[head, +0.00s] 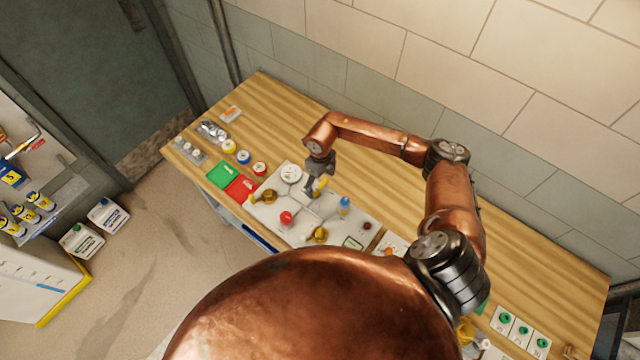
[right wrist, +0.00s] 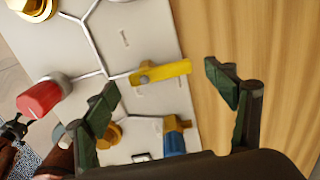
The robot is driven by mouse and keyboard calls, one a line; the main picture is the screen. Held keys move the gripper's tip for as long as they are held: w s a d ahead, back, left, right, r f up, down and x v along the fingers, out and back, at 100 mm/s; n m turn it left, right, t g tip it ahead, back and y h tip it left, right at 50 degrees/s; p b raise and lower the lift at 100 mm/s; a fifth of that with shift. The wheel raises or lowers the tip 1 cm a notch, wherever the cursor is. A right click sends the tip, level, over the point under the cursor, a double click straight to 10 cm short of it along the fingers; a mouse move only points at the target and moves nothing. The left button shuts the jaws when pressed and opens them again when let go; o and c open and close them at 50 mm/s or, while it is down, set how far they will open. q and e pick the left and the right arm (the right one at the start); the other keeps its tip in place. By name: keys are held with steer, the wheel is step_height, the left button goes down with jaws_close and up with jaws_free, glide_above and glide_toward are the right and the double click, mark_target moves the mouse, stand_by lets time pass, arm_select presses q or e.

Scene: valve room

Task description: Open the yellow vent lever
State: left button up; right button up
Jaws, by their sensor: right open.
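The yellow vent lever (right wrist: 160,72) is a short flat bar on the pale valve panel (right wrist: 150,20). In the right wrist view it lies across, between and beyond my fingertips. In the head view the lever (head: 321,185) shows beside my right gripper (head: 313,186), partly hidden by it. My right gripper (right wrist: 163,84) is open and empty, with one finger over the panel and one over the wood. I cannot tell whether a finger touches the lever. My left gripper is not seen in the head view.
A red knob (right wrist: 40,97) and a blue-handled valve (right wrist: 174,140) flank the lever. A round gauge (head: 291,173) and a brass valve (head: 318,235) are on the panel. Green (head: 222,173) and red (head: 242,187) mats lie to its left. The wooden bench (head: 375,170) behind the panel is clear.

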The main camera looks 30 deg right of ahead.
mark_target(321, 186)
step_height(321, 186, up, 11)
stand_by(0.3)
stand_by(0.5)
